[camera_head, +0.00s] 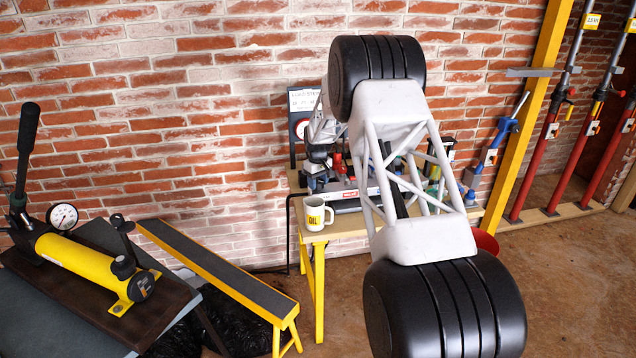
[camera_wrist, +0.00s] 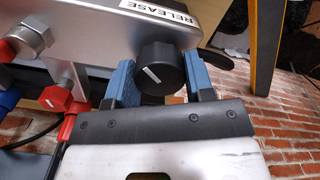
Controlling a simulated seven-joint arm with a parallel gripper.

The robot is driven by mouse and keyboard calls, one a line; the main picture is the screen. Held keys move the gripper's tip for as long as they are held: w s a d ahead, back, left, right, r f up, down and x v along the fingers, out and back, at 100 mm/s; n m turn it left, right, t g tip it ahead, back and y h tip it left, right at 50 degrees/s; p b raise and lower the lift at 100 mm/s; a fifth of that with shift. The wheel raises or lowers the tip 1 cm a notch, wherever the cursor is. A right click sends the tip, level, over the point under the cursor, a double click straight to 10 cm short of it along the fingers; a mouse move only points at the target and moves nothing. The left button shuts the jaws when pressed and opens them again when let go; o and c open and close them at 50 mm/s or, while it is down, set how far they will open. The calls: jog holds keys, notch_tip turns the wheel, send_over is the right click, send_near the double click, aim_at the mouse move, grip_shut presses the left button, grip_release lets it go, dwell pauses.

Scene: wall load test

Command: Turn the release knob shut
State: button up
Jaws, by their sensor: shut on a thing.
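The release knob (camera_wrist: 158,66) is a black round knob with a short slanted white mark on its face. It sits on the side of a silver unit (camera_wrist: 95,30), below a white label (camera_wrist: 160,12) reading RELEASE. My gripper (camera_wrist: 161,80) has a blue-padded finger on each side of the knob and is shut on it. In the head view the silver unit (camera_head: 345,192) stands on a wooden-topped bench (camera_head: 345,226), partly behind my arm. The knob and my fingertips cannot be made out there.
Red fittings (camera_wrist: 55,98) and a hose lie left of the knob. A mug (camera_head: 316,213) stands at the bench's front left. A gauge board (camera_head: 300,120) stands behind. A yellow hand pump (camera_head: 85,262) is at left, a low yellow bench (camera_head: 215,270) beside it. Brick wall lies behind.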

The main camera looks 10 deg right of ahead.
aim_at(318, 181)
jog(key=m, duration=0.9)
jog(key=shift+m, duration=0.3)
dwell(0.3)
jog(key=o, duration=0.9)
jog(key=shift+r, duration=0.1)
jog(key=shift+r, duration=3.85)
